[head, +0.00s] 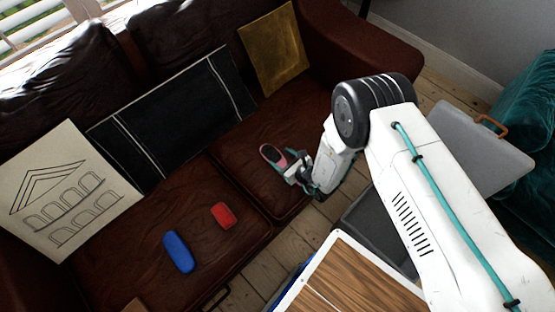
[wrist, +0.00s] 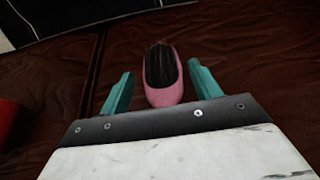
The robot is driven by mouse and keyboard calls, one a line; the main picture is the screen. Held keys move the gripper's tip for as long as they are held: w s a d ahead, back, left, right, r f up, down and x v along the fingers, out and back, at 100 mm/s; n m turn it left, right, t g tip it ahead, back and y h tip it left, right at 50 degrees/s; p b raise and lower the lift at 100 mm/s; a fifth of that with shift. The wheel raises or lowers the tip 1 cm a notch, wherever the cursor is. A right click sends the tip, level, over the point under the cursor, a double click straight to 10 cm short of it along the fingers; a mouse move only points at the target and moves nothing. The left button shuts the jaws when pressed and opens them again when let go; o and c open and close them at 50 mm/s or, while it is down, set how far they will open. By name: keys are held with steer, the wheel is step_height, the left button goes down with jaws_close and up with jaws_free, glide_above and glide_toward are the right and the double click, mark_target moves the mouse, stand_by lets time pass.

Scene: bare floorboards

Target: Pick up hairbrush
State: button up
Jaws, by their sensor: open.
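The hairbrush (head: 272,156) is pink with dark bristles and lies on the brown leather sofa's right seat cushion. In the wrist view the hairbrush (wrist: 162,72) shows bristles up, between and slightly beyond my two teal fingers. Its lower end is hidden behind my gripper's body. My gripper (head: 290,173) is open at the brush; in the wrist view the gripper (wrist: 160,90) has a finger on each side, with gaps to the brush. I cannot tell how high the fingers are above the cushion.
A red object (head: 223,215) and a blue case (head: 179,252) lie on the left cushion. A black panel (head: 175,115), a gold panel (head: 273,47) and a building drawing (head: 70,190) lean on the backrest. A wood-topped table (head: 365,275) and grey case (head: 470,150) stand near my arm.

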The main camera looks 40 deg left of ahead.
mark_target(274, 153)
steer(key=x, duration=0.4)
steer(key=shift+a, duration=0.2)
steer(key=c, duration=1.1)
steer(key=shift+r, duration=0.1)
